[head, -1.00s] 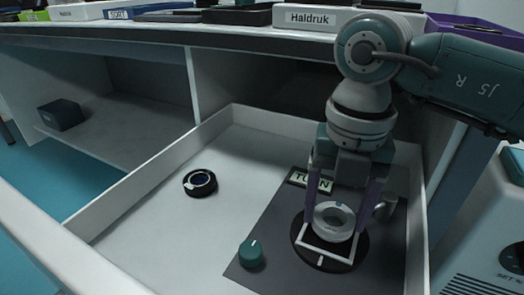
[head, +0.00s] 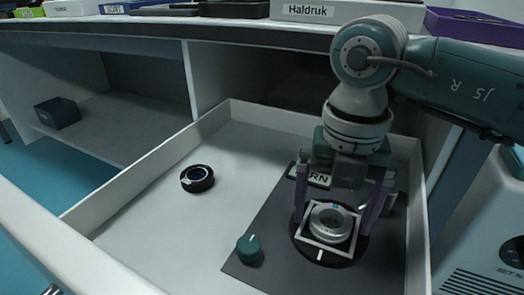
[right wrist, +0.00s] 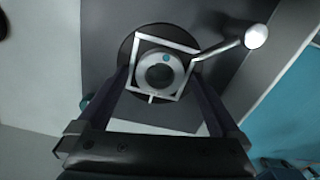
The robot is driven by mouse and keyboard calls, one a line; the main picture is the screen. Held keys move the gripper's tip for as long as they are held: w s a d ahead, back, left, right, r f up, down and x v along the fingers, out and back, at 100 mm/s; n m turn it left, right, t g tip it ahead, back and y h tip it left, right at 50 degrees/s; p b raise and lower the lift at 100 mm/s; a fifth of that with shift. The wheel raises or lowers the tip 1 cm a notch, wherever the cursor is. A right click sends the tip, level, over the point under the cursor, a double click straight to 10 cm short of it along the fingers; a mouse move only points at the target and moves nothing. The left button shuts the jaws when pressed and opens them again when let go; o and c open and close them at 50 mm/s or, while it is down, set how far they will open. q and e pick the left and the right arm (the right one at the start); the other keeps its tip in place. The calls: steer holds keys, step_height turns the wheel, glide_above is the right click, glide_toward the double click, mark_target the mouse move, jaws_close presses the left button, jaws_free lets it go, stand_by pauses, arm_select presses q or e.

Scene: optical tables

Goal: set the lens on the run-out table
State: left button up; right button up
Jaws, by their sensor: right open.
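The lens, a silver-white ring with a dark centre and a blue dot (head: 330,222), lies flat on the run-out table, a black disc (head: 303,246) with a white square outline. In the right wrist view the lens (right wrist: 160,72) sits inside that square on the disc (right wrist: 126,53). My right gripper (head: 335,218) is open, with one purple finger on each side of the lens, pointing down. In the right wrist view the fingers show apart from the ring.
A green knob (head: 248,249) stands on the dark mat (head: 262,222) left of the disc. A black ring (head: 197,178) lies on the white tray floor. A silver lever with a ball end (right wrist: 255,37) stands beside the disc. Tray walls (head: 150,160) surround this area.

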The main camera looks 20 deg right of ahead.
step_height(320, 180, up, 12)
steer(key=p, duration=0.5)
steer(key=s+a+r+n+t+y, duration=0.1)
steer(key=a+r+y, duration=0.25)
steer(key=a, duration=0.35)
steer(key=a+r+n+y, duration=0.1)
steer(key=a+r+y, duration=0.1)
steer(key=a+y, duration=0.45)
steer(key=s+a+r+n+t+y, duration=0.1)
steer(key=a+r+y, duration=0.2)
steer(key=a, duration=0.6)
step_height(320, 180, up, 12)
steer(key=w+f+m+t+y, duration=0.1)
steer(key=w+m+t+y, duration=0.2)
steer(key=m+t+y, duration=0.4)
steer(key=m+h, duration=2.2)
steer(key=m, duration=0.1)
glide_above(331, 219)
steer(key=s, duration=0.4)
step_height(331, 219, down, 20)
steer(key=s+a+f+g+y, duration=0.2)
steer(key=s+f+g, duration=0.3)
steer(key=s, duration=0.7)
steer(key=shift+a+n, duration=0.3)
steer(key=shift+a, duration=0.2)
